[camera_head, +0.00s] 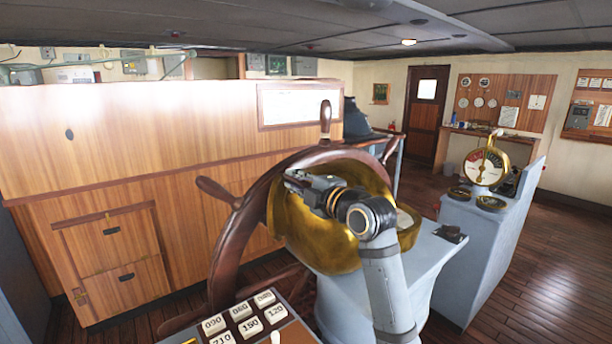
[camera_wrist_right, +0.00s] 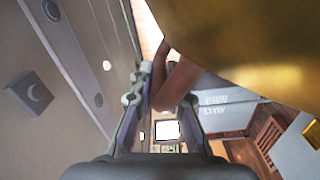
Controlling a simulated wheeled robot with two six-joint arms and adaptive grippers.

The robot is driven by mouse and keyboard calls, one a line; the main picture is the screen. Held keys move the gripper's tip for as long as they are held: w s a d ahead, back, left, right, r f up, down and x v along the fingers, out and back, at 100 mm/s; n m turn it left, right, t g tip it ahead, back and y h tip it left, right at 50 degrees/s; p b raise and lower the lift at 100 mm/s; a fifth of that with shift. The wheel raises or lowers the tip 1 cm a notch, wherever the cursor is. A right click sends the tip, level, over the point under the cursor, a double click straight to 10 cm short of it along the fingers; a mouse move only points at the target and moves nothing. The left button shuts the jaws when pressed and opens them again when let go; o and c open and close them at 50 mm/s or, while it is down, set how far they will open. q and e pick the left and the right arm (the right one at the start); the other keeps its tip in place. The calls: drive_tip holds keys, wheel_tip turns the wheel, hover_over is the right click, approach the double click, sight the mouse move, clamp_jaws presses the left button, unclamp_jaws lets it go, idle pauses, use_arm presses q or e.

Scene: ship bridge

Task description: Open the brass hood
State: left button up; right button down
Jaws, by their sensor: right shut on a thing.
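The brass hood (camera_head: 305,236) is a rounded golden dome in the middle of the head view, just behind the wooden steering wheel. Its right side shows an open rim and a hollow. It also fills the upper right of the right wrist view (camera_wrist_right: 260,45). My right gripper (camera_head: 292,183) is at the hood's upper left and is shut on part of it; my wrist hides much of the hood. In the right wrist view, a brown curved piece (camera_wrist_right: 178,85) shows between my fingers (camera_wrist_right: 165,105); the exact grip point is unclear. My left gripper is not in view.
The steering wheel (camera_head: 232,240) stands close on the left of the hood. A numbered key panel (camera_head: 243,312) is at the front. A grey console with a brass telegraph (camera_head: 486,166) stands to the right. A wooden cabinet (camera_head: 110,130) fills the left background.

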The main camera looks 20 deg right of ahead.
drive_tip(key=shift+s+a+f+n+b, duration=0.2)
drive_tip(key=shift+a+f+n+b, duration=0.05)
drive_tip(key=shift+a+f, duration=0.35)
drive_tip(key=shift+s+a+f+n+b, duration=0.2)
drive_tip(key=shift+a+f+n, duration=0.05)
drive_tip(key=shift+a+f, duration=0.3)
drive_tip(key=c, duration=1.3)
unclamp_jaws()
drive_tip(key=shift+c, duration=0.2)
drive_tip(key=shift+d, duration=0.1)
drive_tip(key=v, duration=1.2)
drive_tip(key=shift+r, duration=0.15)
